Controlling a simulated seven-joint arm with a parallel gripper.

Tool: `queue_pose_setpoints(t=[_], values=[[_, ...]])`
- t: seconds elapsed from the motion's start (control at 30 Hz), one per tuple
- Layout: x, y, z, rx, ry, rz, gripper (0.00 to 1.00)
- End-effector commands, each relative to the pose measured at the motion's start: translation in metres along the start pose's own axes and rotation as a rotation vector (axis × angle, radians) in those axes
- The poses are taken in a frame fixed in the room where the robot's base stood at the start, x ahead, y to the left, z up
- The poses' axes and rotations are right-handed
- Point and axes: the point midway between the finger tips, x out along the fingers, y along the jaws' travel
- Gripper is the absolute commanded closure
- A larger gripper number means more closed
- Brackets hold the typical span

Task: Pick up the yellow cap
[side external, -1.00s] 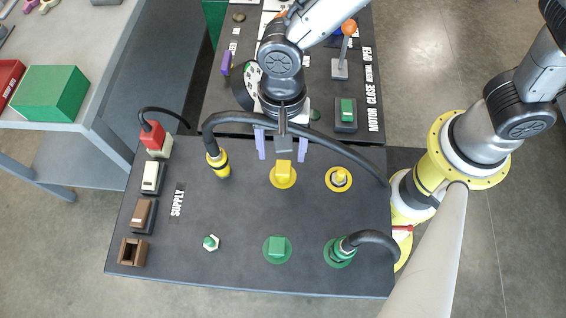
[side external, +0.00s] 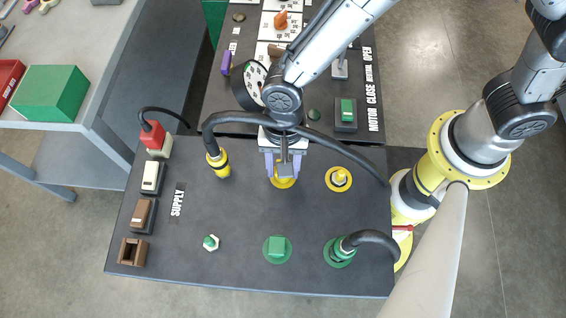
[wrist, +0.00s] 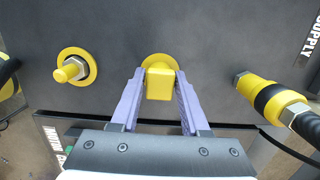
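The yellow cap (wrist: 160,82) is a square block on a round yellow base on the dark panel. In the wrist view it stands between the two lilac fingers of my gripper (wrist: 160,85), which lie against its left and right sides. In the side view my gripper (side external: 283,168) is low over the panel. There the cap is mostly hidden by the gripper and a grey part, and the yellow base (side external: 284,184) shows below the fingertips. The cap appears seated on its base.
A yellow fitting with a nut (side external: 339,179) stands to the right. A yellow-ended connector (side external: 219,164) is at left, its black cable (side external: 340,150) arching across beside my wrist. A green block (side external: 277,247) and green connector (side external: 340,251) are nearer the front.

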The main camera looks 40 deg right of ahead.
Motion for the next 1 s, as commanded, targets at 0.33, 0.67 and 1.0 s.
queue_pose_setpoints(t=[0.33,0.67,1.0], values=[[0.000,0.000,0.000,0.000,0.000,0.000,1.00],[-0.006,-0.001,0.001,0.000,0.000,-0.003,1.00],[-0.053,0.017,0.004,0.000,-0.001,-0.006,1.00]])
